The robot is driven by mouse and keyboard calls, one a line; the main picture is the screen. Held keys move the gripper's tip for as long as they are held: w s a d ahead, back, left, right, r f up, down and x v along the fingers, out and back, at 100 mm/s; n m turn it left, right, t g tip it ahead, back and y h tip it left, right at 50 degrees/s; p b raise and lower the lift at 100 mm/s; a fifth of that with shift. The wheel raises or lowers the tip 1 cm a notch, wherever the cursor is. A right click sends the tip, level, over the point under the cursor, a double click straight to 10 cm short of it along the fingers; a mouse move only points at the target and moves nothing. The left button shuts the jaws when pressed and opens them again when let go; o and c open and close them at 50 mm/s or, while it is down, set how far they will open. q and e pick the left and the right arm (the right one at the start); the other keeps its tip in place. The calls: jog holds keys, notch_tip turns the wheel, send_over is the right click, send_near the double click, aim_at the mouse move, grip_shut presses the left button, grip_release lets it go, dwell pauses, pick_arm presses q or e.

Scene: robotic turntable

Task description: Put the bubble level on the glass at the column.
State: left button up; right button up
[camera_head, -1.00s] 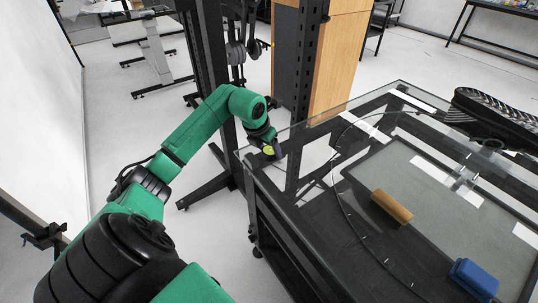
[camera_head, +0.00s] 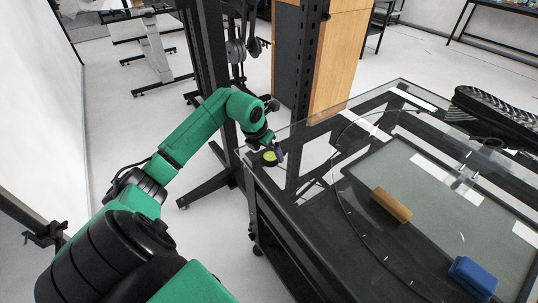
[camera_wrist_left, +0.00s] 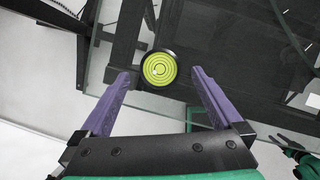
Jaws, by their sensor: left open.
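The bubble level (camera_head: 269,156) is a small round disc with a yellow-green face and a dark rim. It rests on the glass (camera_head: 300,195) near the table's left corner, close to the black column (camera_head: 305,70). In the left wrist view the bubble level (camera_wrist_left: 160,70) lies between and just beyond the purple fingertips. My left gripper (camera_head: 272,150) is open around it, and in the wrist view the fingers (camera_wrist_left: 162,75) stand apart with a gap on both sides of the disc.
A brown block (camera_head: 391,206) and a blue block (camera_head: 473,278) lie on the turntable glass to the right. A black ribbed object (camera_head: 495,115) stands at the far right. A wooden cabinet (camera_head: 340,60) stands behind the column.

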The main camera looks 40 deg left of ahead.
pick_arm(q)
jog(key=b+v, duration=0.1)
jog(key=v, duration=0.8)
jog(key=shift+s+r, duration=0.2)
jog(key=shift+r, duration=0.1)
